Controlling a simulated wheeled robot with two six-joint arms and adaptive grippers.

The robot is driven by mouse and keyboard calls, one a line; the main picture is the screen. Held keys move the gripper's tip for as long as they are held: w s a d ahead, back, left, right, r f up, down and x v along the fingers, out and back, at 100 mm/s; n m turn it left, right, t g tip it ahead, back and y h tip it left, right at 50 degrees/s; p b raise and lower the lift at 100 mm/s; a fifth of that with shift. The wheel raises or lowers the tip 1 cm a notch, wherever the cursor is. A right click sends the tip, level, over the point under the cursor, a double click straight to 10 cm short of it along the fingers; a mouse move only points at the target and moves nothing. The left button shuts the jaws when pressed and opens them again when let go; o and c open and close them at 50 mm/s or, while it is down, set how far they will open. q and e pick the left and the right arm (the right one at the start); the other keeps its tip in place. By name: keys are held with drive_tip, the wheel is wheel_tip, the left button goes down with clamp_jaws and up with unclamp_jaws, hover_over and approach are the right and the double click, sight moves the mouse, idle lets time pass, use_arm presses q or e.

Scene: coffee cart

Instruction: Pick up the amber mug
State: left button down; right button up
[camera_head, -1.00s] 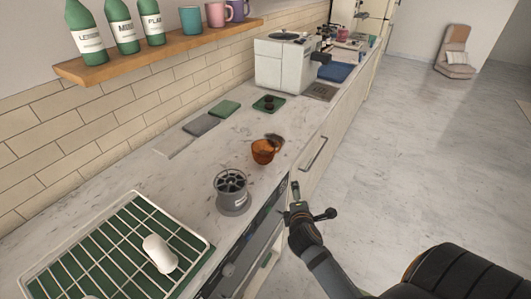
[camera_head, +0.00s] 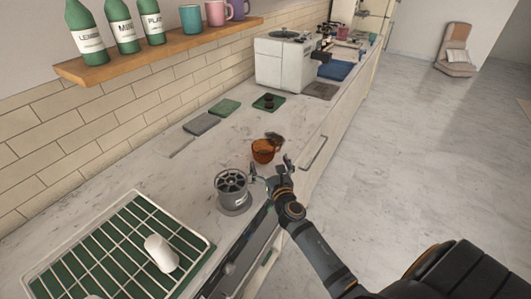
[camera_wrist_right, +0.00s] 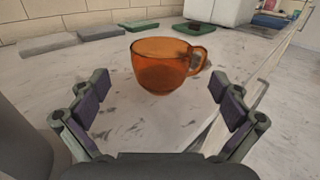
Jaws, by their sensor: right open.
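The amber mug (camera_head: 263,151) is a see-through orange cup standing upright on the marble counter. It also shows in the right wrist view (camera_wrist_right: 160,66), with its handle to the right. My right gripper (camera_head: 269,172) is at the counter's front edge, just on the near side of the mug. In the right wrist view its open fingers (camera_wrist_right: 163,105) are spread wide, with the mug ahead of them and centred between them, apart from both. Nothing is between the fingers. My left gripper is out of view.
A grey round container (camera_head: 232,192) stands close left of my right gripper. A drying rack (camera_head: 125,215) with a white cup (camera_head: 160,253) is at the near left. A white coffee machine (camera_head: 284,65) stands farther back.

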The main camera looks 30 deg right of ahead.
sight(267, 157)
drive_tip(key=shift+f+x, duration=0.2)
drive_tip(key=shift+x, duration=1.15)
drive_tip(key=shift+f+x, duration=0.15)
drive_tip(key=shift+x, duration=1.25)
drive_tip(key=shift+s+r, duration=0.15)
drive_tip(key=shift+s, duration=0.05)
drive_tip(key=shift+c, duration=1.6)
drive_tip(key=c, duration=0.8)
wheel_tip(267, 157, up, 18)
drive_tip(key=p, duration=1.2)
drive_tip(key=shift+d, duration=0.1)
drive_tip(key=shift+c, duration=0.2)
